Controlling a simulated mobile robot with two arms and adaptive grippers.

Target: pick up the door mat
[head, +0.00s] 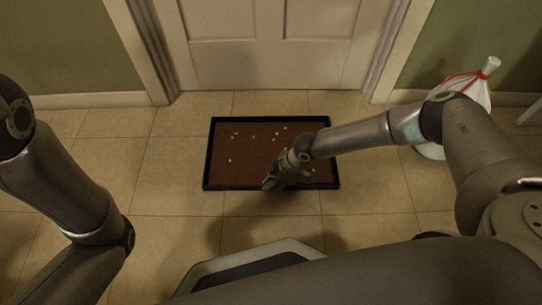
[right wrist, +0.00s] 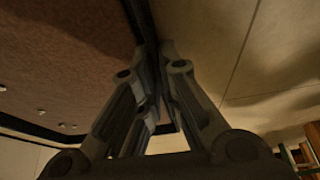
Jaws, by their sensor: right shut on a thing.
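The door mat (head: 235,160) lies in front of the closed door, brown with a black raised border. Several small pale bits lie on its brown face. My right gripper (head: 272,184) reaches in over the mat's right part and is at its near edge. In the right wrist view the fingers (right wrist: 158,50) are shut on the mat's black border, with the brown face of the mat (right wrist: 60,50) to the left and tiles to the right. My left arm shows at the left of the head view, but its gripper is not seen.
A white door (head: 265,45) stands behind the mat. A white bag with a red tie (head: 478,88) stands at the right by the green wall. Tiled floor (head: 165,180) is clear to the left of the mat.

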